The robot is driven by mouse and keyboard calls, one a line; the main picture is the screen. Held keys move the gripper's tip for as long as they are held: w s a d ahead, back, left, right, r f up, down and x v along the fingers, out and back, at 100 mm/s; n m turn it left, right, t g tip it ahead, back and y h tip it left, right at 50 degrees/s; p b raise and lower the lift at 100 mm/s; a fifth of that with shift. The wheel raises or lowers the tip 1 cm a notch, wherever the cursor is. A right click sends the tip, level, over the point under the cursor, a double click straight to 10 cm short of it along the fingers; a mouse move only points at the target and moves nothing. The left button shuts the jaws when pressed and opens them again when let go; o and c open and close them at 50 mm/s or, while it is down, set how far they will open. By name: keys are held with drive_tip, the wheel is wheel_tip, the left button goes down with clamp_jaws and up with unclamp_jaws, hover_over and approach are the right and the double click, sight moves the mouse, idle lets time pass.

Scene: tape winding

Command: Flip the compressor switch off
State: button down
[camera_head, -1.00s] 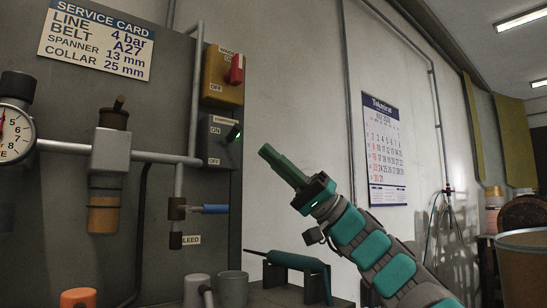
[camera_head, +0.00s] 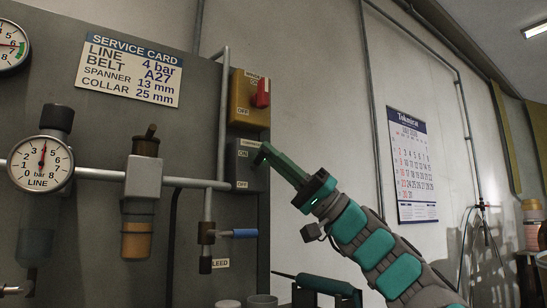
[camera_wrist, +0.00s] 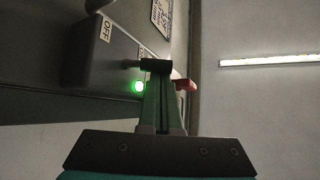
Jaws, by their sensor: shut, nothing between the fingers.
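The compressor switch is a grey box (camera_head: 243,170) on the panel, with an ON label at its top and an OFF label at its bottom. It also fills the upper left of the wrist view (camera_wrist: 98,62), where a green light (camera_wrist: 139,87) glows on it. My gripper (camera_head: 264,152) is shut and empty, its green fingertips at the upper right part of the box by the ON end. In the wrist view my fingertips (camera_wrist: 155,66) overlap the switch face. They mostly hide the lever, and I cannot tell whether they touch it.
A yellow switch box with a red lever (camera_head: 262,93) sits just above. Left are the service card (camera_head: 130,68), pipes and the line gauge (camera_head: 40,164). A blue-handled bleed valve (camera_head: 240,233) is below. The wall with the calendar (camera_head: 413,165) leaves free room to the right.

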drive_tip(key=shift+s+d+f+b, duration=0.15)
drive_tip(key=shift+s+f+b, duration=0.1)
drive_tip(key=shift+f+b, duration=0.45)
drive_tip(key=shift+f, duration=0.15)
drive_tip(key=v, duration=0.7)
drive_tip(key=shift+d+f+b, duration=0.2)
drive_tip(key=shift+d+b, duration=0.1)
drive_tip(key=shift+b, duration=0.05)
